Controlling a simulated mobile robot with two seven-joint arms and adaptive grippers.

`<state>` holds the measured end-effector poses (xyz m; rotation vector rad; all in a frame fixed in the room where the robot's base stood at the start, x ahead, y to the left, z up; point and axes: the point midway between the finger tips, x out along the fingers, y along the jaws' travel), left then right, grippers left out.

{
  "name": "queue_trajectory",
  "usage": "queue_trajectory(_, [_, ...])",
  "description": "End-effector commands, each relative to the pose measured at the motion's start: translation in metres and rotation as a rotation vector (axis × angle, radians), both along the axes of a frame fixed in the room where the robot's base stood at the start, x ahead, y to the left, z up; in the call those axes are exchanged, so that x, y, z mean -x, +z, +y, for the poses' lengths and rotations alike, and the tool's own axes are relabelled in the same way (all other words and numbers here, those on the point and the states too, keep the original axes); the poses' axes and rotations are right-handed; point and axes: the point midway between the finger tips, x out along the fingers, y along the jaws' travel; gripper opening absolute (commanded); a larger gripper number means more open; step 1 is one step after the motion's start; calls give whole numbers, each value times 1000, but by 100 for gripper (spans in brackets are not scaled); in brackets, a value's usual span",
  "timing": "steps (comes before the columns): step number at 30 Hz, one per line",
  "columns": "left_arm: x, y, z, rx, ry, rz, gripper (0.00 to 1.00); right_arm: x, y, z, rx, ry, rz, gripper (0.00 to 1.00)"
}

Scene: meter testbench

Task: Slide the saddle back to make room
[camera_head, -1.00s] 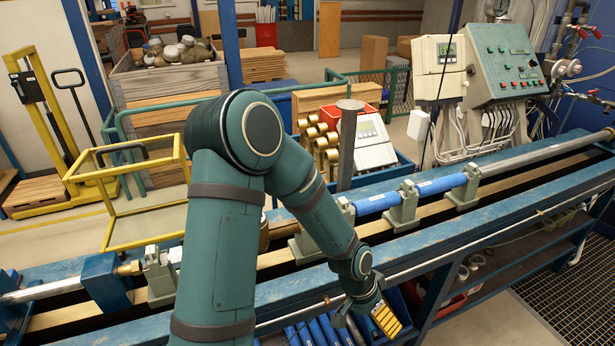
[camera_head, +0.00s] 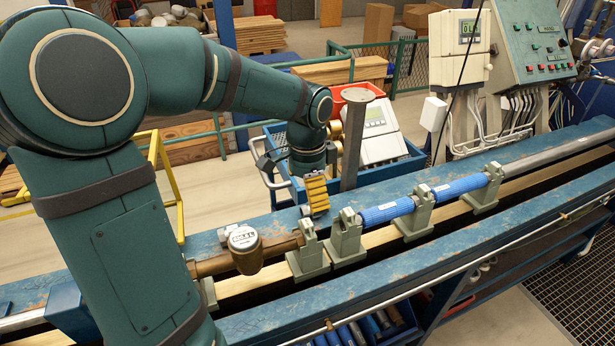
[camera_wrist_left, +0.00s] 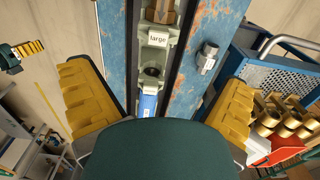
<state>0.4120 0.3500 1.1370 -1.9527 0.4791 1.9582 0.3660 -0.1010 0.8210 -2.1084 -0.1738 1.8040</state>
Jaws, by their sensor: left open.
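Several grey-green saddles stand along the bench rail in the head view. One (camera_head: 308,256) is under the end of the brass meter pipe, and another (camera_head: 347,240) is at the near end of the blue tube (camera_head: 388,211). A brass meter (camera_head: 245,250) lies to their left. My left gripper (camera_head: 317,193) is above the bench, close behind these two saddles. In the left wrist view, its jaws (camera_wrist_left: 160,105) are wide open and empty, with a saddle labelled "large" (camera_wrist_left: 156,40) ahead between them. A gripper with yellow fingers, apparently my right (camera_wrist_left: 28,48), shows small at the upper left; its jaw state is unclear.
A blue crate (camera_head: 410,164) with a white device and a red bin stands behind the bench, near the gripper. A grey post (camera_head: 353,145) rises beside it. More saddles (camera_head: 413,214) hold the blue tubes to the right. Blue bench beams (camera_head: 465,253) run alongside the rail.

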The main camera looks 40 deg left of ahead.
Motion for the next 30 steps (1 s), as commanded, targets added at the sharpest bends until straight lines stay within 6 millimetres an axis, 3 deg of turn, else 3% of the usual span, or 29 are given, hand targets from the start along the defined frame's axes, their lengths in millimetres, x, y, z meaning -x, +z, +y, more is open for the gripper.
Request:
queue_trajectory(16, [0, -9, 0, 1, 1, 2, 100, 1, -2, 0, 0, 0, 1, 47])
queue_trajectory(30, [1, -88, -1, 3, -1, 3, 100, 6, -17, 1, -2, 9, 12, 47])
